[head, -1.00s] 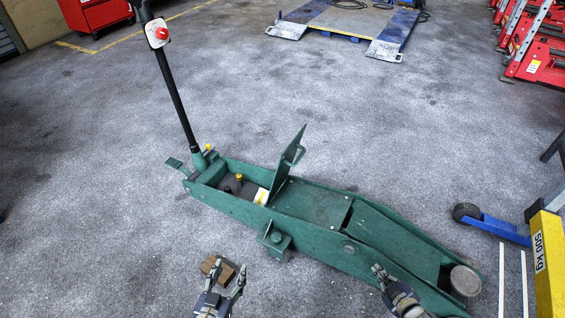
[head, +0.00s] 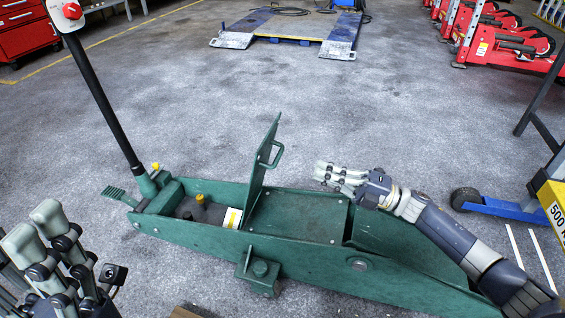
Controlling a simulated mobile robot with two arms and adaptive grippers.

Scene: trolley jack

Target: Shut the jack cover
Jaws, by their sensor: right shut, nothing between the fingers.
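The green trolley jack (head: 200,229) stands on the floor. Its cover (head: 257,172) is raised nearly upright at the middle of the body, with a handle (head: 278,153) on its right face. The compartment left of the cover is open and shows a dark cylinder with a yellow cap (head: 199,198). My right gripper (head: 322,174) is shut and empty, to the right of the cover and apart from it, its fingers pointing left. My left gripper (head: 82,247) is at the bottom left, in front of the jack, its fingers spread and empty.
The jack's long black handle (head: 100,95) rises at the left end. A yellow 500 kg lift part (head: 552,200) and a blue leg with a wheel (head: 490,205) stand at right. A ramp platform (head: 290,25) lies behind.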

